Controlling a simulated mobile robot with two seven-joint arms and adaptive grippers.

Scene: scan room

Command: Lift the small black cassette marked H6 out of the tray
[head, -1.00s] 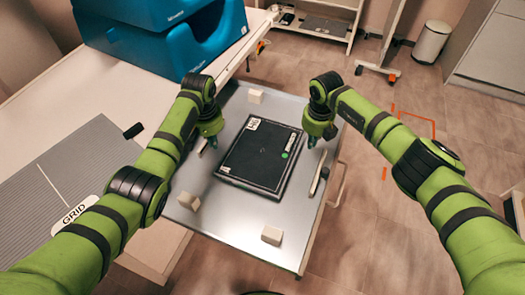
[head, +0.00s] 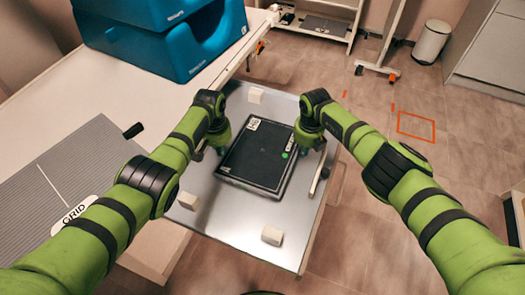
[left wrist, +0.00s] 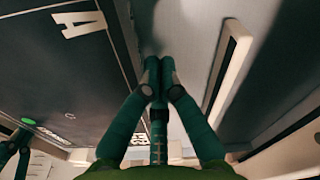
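A flat black cassette (head: 258,157) lies on the silver tray (head: 235,222). The left wrist view shows a black panel (left wrist: 75,75) with a large white letter A. My left gripper (head: 218,150) is low at the cassette's left edge. In the left wrist view its fingertips (left wrist: 158,72) are together, with nothing visible between them, beside the panel. My right gripper (head: 303,150) is low at the cassette's right edge; its fingers are mostly hidden. I cannot tell whether either touches.
Pale blocks (head: 272,235) stand around the tray, and a pale bar (head: 319,181) lies along its right side. At left is a white table with a grey GRID plate (head: 65,180) and blue foam supports (head: 160,35). Floor is open at the right.

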